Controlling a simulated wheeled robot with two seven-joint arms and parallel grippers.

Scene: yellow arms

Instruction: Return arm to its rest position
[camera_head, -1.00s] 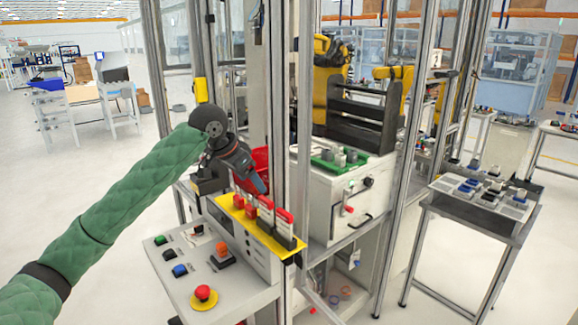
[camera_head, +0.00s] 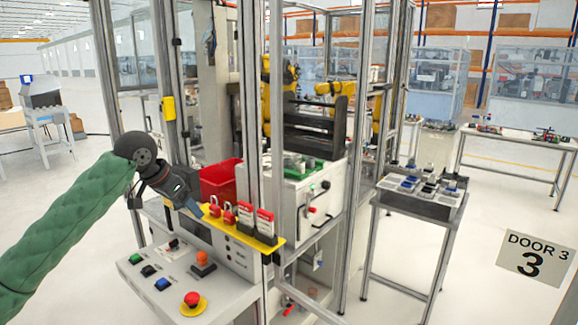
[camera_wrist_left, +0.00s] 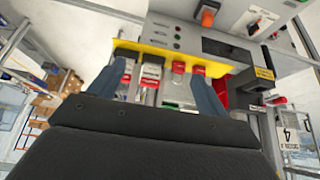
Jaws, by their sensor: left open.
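My left arm, in a green quilted sleeve, comes in from the left in the head view. My left gripper (camera_head: 194,210) hangs over the rear edge of the control panel, beside the left end of the yellow lockout bracket (camera_head: 240,226). In the left wrist view its two blue-grey fingers (camera_wrist_left: 156,76) stand apart with nothing held between them. Beyond them the yellow bracket (camera_wrist_left: 150,50) shows with red padlocks (camera_wrist_left: 188,69) and red-and-white tags (camera_wrist_left: 150,72). My right gripper is not in view.
The control panel (camera_head: 140,258) carries a red emergency button (camera_head: 192,299) and several other buttons. A red bin (camera_head: 220,180) stands behind the gripper. Metal cell posts (camera_head: 247,100) rise close to its right. Open floor lies left of the cell.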

